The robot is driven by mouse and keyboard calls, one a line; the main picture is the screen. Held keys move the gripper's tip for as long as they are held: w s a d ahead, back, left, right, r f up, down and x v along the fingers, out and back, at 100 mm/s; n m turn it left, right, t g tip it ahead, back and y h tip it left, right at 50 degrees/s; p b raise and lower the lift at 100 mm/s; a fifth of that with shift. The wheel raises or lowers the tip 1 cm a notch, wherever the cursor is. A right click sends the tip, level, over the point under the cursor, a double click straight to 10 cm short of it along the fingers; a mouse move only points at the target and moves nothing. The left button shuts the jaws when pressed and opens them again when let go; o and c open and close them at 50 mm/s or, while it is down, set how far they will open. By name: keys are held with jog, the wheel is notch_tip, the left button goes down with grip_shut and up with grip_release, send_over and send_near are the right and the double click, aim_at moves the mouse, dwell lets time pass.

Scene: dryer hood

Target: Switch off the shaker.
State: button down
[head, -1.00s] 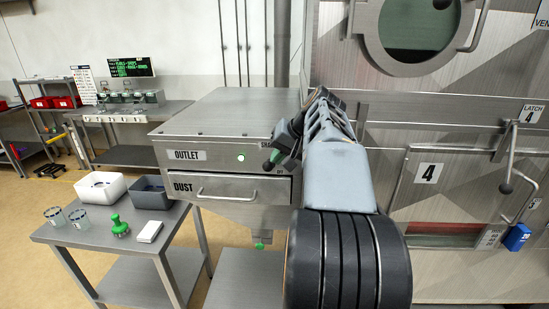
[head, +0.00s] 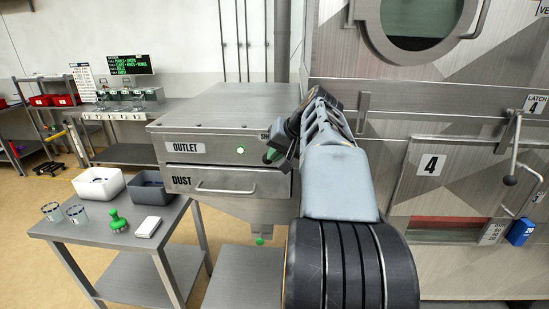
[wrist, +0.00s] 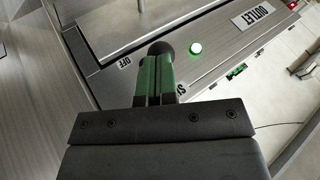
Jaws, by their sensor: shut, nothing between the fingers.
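The shaker panel is the front of the steel outlet box (head: 215,150), and its "SH" label is partly hidden by my arm in the head view. A green lamp (head: 240,150) is lit on it; the lamp also glows in the wrist view (wrist: 195,48). A dark round knob (wrist: 160,47) shows just beyond my fingertips, with an "OFF" label (wrist: 125,62) to its left. My gripper (wrist: 155,72) has green fingers, shut and empty, right at the knob. I cannot tell whether they touch it. In the head view my gripper (head: 271,155) is at the panel's right end.
A dust drawer (head: 225,182) with a bar handle is below the panel. A side table (head: 110,245) at left holds bins, glass jars, a green-handled tool and a white block. A large steel hood wall (head: 435,130) with latches stands close on the right.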

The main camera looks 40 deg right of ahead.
notch_tip(320, 180, down, 7)
jog(key=s+a+n+t+h+b, duration=0.1)
jog(key=n+t+h+b, duration=0.2)
jog(key=b, duration=2.3)
jog(key=t+h, duration=0.1)
jog(key=t, duration=0.2)
jog(key=shift+s+a+r, duration=0.1)
jog(key=shift+r+p, duration=0.65)
jog(key=shift+p, duration=0.05)
jog(key=f+v, duration=0.2)
jog(key=v, duration=1.2)
jog(key=shift+s+a+b, duration=0.2)
jog(key=shift+s+b, duration=0.1)
jog(key=shift+b, duration=0.1)
